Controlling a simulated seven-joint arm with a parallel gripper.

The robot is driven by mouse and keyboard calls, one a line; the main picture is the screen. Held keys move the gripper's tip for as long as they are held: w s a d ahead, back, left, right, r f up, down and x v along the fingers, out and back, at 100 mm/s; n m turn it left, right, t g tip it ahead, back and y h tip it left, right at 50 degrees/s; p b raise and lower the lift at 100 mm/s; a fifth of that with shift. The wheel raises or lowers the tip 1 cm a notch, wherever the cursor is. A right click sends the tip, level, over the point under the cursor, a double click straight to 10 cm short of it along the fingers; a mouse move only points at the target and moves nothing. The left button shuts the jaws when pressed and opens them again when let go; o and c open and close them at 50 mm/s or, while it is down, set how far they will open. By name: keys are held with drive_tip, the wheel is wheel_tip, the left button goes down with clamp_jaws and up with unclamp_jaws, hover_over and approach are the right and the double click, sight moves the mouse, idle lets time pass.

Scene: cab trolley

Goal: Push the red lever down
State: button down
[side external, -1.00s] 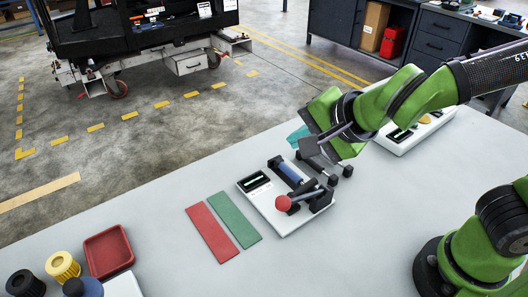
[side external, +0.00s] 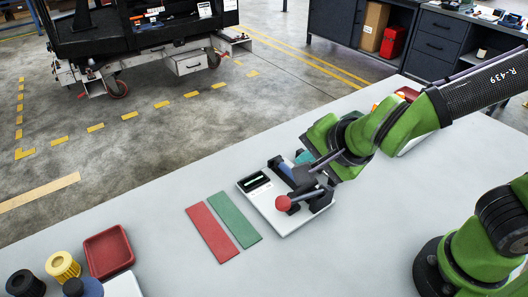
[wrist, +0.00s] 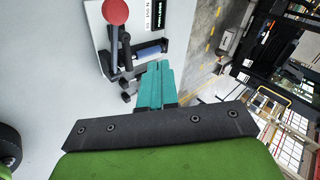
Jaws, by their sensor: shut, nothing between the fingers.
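The red lever is a dark arm with a red ball knob (side external: 283,202) at its end, mounted on a white panel device (side external: 260,205) with a small dark display (side external: 255,182) and a blue cylinder (side external: 287,169). In the wrist view the red knob (wrist: 116,11) is at the top, left of centre. My gripper (wrist: 157,68) has teal fingers, shut together and empty, close to the device's dark bracket and blue cylinder, apart from the knob. In the side view my wrist hides part of the fingers and the device's far right end.
A red strip (side external: 212,233) and a green strip (side external: 234,220) lie left of the device. A red tray (side external: 108,251), a yellow knob (side external: 62,265) and dark caps are at the front left. Another device stands partly behind my arm. The table's middle front is clear.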

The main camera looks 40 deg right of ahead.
sight(289, 205)
drive_tip(key=shift+a+f, duration=0.3)
drive_tip(key=shift+f, duration=0.5)
drive_tip(key=shift+a+f, duration=0.25)
drive_tip(key=shift+f, duration=0.55)
drive_tip(key=shift+a+f, duration=0.3)
drive_tip(key=shift+f, duration=0.5)
drive_tip(key=shift+f, duration=0.1)
drive_tip(key=shift+a+f, duration=0.15)
drive_tip(key=shift+f, duration=0.15)
drive_tip(key=shift+a+f, duration=0.25)
drive_tip(key=shift+f, duration=0.4)
drive_tip(key=shift+a+f, duration=0.2)
drive_tip(key=shift+f, duration=0.45)
idle(1.3)
drive_tip(key=shift+a+f, duration=0.4)
drive_tip(key=shift+f, duration=0.35)
idle(0.6)
drive_tip(key=shift+a+f, duration=0.1)
drive_tip(key=shift+a, duration=0.15)
idle(0.8)
